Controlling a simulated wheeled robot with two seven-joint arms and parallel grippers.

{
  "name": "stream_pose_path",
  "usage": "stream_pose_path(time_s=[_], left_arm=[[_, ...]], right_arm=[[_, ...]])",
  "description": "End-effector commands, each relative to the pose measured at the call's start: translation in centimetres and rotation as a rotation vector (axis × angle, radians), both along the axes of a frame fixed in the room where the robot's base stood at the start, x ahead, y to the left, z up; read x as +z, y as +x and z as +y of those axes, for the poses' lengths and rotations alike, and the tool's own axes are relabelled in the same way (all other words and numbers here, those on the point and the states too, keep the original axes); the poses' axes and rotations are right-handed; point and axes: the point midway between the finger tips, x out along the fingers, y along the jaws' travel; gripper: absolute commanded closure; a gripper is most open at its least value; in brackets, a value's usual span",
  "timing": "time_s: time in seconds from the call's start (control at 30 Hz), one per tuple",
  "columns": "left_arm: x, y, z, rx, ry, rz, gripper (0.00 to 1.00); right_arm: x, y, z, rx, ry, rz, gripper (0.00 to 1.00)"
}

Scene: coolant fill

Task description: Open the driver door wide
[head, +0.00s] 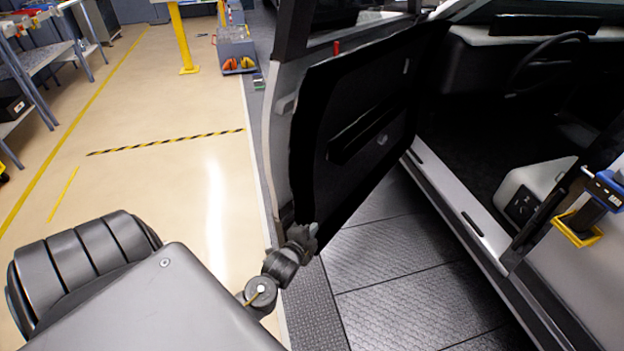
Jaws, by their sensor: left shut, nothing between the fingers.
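The driver door (362,125) stands open at a wide angle to the car body (470,225), its black inner panel facing me. The door opening shows the dark cabin and a steering wheel (548,62). My left arm comes in from the lower left. My left gripper (303,235) is shut and empty at the door's lower near corner, by its free edge. Whether it touches the door I cannot tell. My right gripper is not in view.
Dark textured floor plates (400,265) lie between door and car. A blue and yellow device (592,205) is on the car's side at right. A grey cart (236,50) and yellow post (183,40) stand at the back. The beige floor (165,185) left of the door is clear.

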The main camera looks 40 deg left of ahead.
Motion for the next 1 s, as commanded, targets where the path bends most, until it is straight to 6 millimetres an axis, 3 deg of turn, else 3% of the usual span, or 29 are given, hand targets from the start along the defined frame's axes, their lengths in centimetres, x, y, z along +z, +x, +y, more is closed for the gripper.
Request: stream_pose_path(time_s=[0.03,0.1,0.2,0.3,0.63,1.0], left_arm=[[2.5,0.7,0.6,-0.006,0.070,-0.068,1.00],[6.4,1.0,1.2,-0.008,0.159,-0.135,1.00],[10.3,0.9,1.8,-0.002,0.248,-0.197,1.00],[12.5,0.7,2.0,0.001,0.296,-0.229,1.00],[13.4,1.8,2.3,0.002,0.313,-0.240,1.00],[13.3,8.7,4.5,0.003,0.311,-0.239,1.00]], right_arm=[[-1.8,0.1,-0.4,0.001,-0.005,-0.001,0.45],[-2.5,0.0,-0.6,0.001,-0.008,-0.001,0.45],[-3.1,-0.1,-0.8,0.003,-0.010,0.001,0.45],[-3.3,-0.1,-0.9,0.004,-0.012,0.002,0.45],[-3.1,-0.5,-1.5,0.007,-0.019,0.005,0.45],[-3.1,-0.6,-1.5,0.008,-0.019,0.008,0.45]])
